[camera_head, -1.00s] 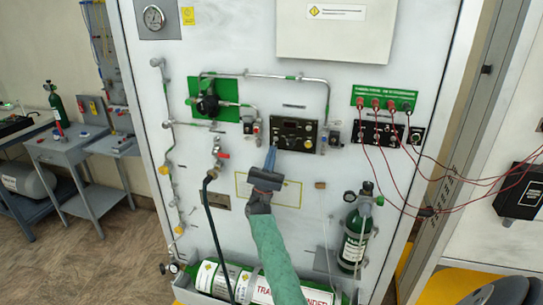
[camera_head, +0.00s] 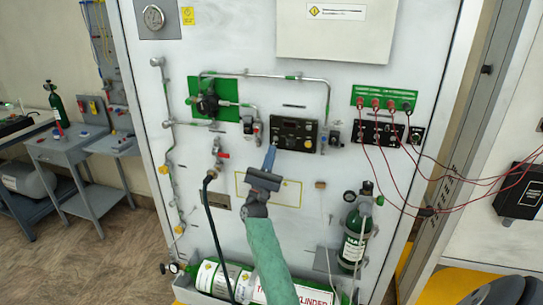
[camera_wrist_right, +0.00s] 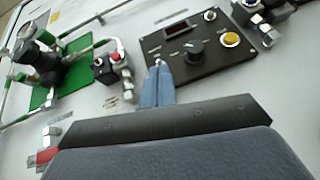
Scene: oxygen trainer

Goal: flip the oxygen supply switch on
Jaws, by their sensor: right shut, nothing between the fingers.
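The black control panel (camera_head: 293,134) is on the white wall board, with a dark display, a central knob and small controls. It also shows in the right wrist view (camera_wrist_right: 215,62), with a yellow button (camera_wrist_right: 230,40) at its right. A small silver toggle (camera_wrist_right: 158,61), which looks like the oxygen supply switch, is at the panel's lower left; its position is hard to tell. My right gripper (camera_head: 270,150) is shut and empty. Its blue fingertips (camera_wrist_right: 160,68) are at the toggle and partly hide it; I cannot tell whether they touch. My left gripper is out of view.
A green plate with a black regulator (camera_head: 208,105) and metal pipes are left of the panel. Red cables (camera_head: 377,150) hang at the right. A green cylinder (camera_head: 356,235) stands lower right, and a black hose (camera_head: 208,225) hangs at lower left.

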